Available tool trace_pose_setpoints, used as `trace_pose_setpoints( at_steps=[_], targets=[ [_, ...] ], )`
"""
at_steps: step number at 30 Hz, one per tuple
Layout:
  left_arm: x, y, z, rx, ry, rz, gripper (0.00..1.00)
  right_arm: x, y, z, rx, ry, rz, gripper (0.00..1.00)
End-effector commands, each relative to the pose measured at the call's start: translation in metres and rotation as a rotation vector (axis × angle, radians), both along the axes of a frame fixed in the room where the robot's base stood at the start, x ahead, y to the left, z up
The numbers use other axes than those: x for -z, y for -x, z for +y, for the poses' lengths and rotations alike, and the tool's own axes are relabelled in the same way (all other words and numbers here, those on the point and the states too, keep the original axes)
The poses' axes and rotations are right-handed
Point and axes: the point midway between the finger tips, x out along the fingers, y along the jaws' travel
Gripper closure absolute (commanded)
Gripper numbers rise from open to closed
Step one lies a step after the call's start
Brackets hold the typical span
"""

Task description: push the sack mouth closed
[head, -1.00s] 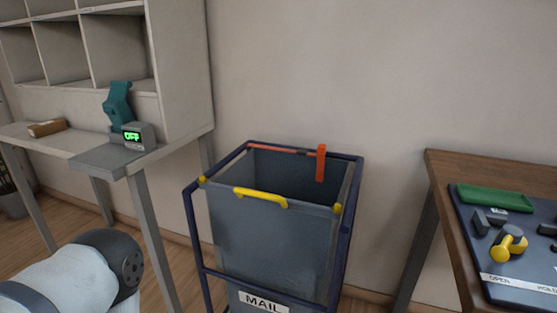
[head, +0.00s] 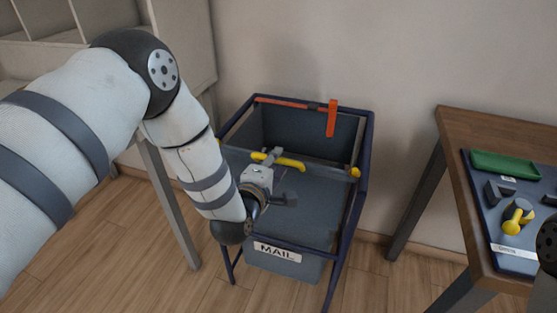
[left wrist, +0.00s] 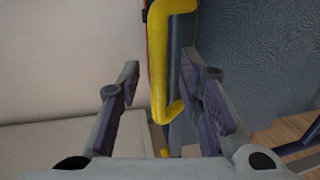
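The grey sack (head: 310,205) hangs in a dark blue frame (head: 368,140) with a MAIL label on its front. A yellow handle (head: 292,163) sits on the front bar. My left gripper (head: 282,178) is at the front of the sack by this handle. In the left wrist view the fingers (left wrist: 160,66) are open, with the yellow handle (left wrist: 158,75) between them; contact is not clear.
An orange upright lever (head: 332,118) stands at the rear rail. A wooden table (head: 455,200) at right carries a blue board (head: 478,185) with a green tray (head: 505,165) and a yellow-handled knob (head: 516,216). Pale shelving (head: 185,40) stands at left behind my arm.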

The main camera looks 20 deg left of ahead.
Motion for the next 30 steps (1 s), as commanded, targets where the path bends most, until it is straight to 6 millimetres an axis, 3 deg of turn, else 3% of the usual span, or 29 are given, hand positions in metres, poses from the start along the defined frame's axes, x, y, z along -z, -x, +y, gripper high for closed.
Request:
trace_pose_setpoints(
  at_steps=[4,12,17,26,30],
  targets=[
    [0.005,-0.015,-0.001,0.000,-0.001,0.002,0.67,0.004,0.004,0.000,0.000,0.000,0.012,0.26],
    [0.003,-0.018,-0.001,0.000,-0.001,-0.001,0.67,0.003,0.003,0.000,-0.001,0.000,0.011,0.26],
    [0.003,-0.018,-0.001,0.000,-0.001,0.000,1.00,0.003,0.003,0.000,-0.001,0.000,0.011,0.26],
    [0.003,-0.020,0.000,-0.001,-0.001,0.000,1.00,0.004,0.004,0.000,-0.001,0.000,0.014,0.26],
    [0.006,-0.033,-0.001,-0.002,0.001,0.000,1.00,0.011,0.010,0.000,-0.001,0.000,0.034,0.26]
  ],
)
